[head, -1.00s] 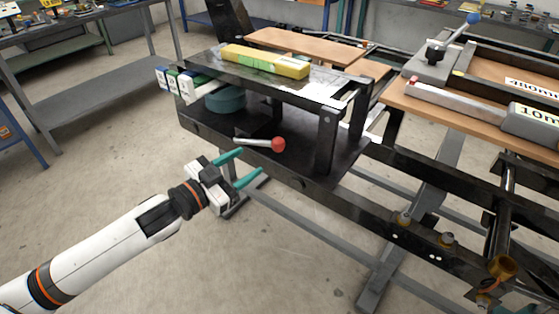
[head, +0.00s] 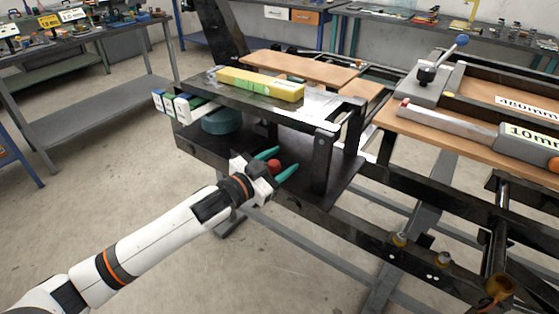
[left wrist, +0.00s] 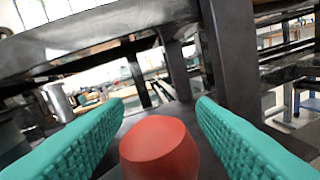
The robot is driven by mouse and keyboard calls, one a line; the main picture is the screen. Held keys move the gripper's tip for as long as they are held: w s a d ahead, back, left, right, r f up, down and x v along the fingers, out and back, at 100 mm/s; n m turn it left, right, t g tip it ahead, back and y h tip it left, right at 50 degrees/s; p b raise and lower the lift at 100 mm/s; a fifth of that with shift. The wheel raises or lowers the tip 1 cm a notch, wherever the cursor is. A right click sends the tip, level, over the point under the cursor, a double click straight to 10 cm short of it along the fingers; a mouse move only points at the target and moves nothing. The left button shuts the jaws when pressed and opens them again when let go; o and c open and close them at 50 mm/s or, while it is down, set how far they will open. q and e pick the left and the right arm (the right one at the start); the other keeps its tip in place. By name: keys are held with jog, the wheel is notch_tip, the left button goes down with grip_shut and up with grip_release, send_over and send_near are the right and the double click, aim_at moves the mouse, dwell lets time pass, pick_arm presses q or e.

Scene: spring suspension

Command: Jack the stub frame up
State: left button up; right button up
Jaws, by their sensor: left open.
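A red knob (head: 273,166) at the end of a lever sits low on the dark stub frame (head: 346,171), under its upper plate. It also shows large in the left wrist view (left wrist: 159,148), at the bottom middle. My left gripper (head: 281,164) is open, with its teal fingers on either side of the knob. In the left wrist view a gap shows between the knob and the right finger (left wrist: 245,140); the left finger (left wrist: 75,145) is also apart from it. The lever's metal rod is hidden behind my gripper. My right gripper is out of view.
A yellow box (head: 260,84) lies on the frame's upper plate. A dark upright post (head: 321,162) stands just right of my fingers. A teal round part (head: 221,121) sits under the plate. Wooden boards with clamps fill the right. Open floor lies in front.

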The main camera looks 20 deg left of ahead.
pick_arm(q)
jog(key=shift+d, duration=0.1)
grip_shut()
jog(key=shift+f, duration=0.1)
dwell(0.3)
